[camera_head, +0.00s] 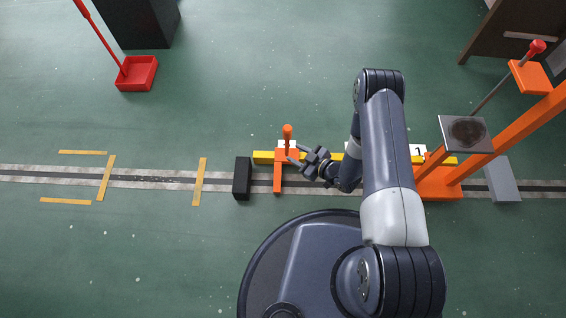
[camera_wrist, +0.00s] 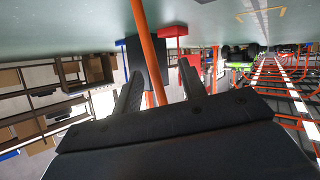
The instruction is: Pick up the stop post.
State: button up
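The stop post (camera_head: 288,140) is an orange upright on an orange base (camera_head: 278,182), standing by the yellow bar and the floor track. My gripper (camera_head: 297,155) is beside the upright, coming from the right, with its fingers pointing left. In the wrist view the orange upright (camera_wrist: 149,45) shows between the two spread fingers of my gripper (camera_wrist: 161,70). The gripper is open, with gaps visible on both sides of the upright. The upright's end behind the palm edge is hidden in that view.
A black block (camera_head: 242,178) stands just left of the post. The yellow bar (camera_head: 264,157) runs behind it. An orange frame (camera_head: 510,128) with a grey plate (camera_head: 465,132) rises at right. A red tray (camera_head: 137,73) lies far left; the floor between is clear.

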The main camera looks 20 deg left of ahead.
jog(key=shift+w+a+f, duration=0.25)
jog(key=shift+w+a, duration=0.2)
jog(key=shift+w+a+f, duration=0.25)
jog(key=shift+w+a, duration=0.2)
jog(key=shift+b+x, duration=1.45)
jog(key=shift+x, duration=1.3)
jog(key=shift+w+d+r, duration=0.1)
grip_shut()
